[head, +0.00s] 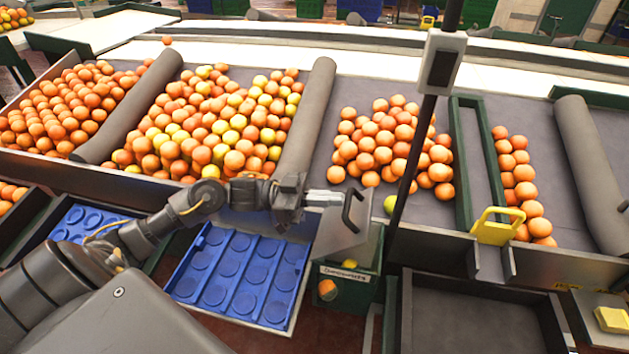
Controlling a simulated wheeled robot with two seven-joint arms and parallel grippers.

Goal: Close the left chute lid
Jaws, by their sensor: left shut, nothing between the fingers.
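The left chute lid, a grey plate (332,236) with a black handle (350,211), stands tilted at the front edge of the sorting table, above a green bin. My left gripper (324,198) reaches in from the left and is shut and empty. Its fingertips are at the lid's upper part, just left of the handle; I cannot tell whether they touch it. My right gripper is not in view.
The green bin (345,286) has a label and fruit at it. Blue trays (241,270) lie left of it. A dark post (408,165) rises right of the lid. A yellow handle (497,226) and an empty grey tray (480,312) are farther right. Oranges fill the table lanes.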

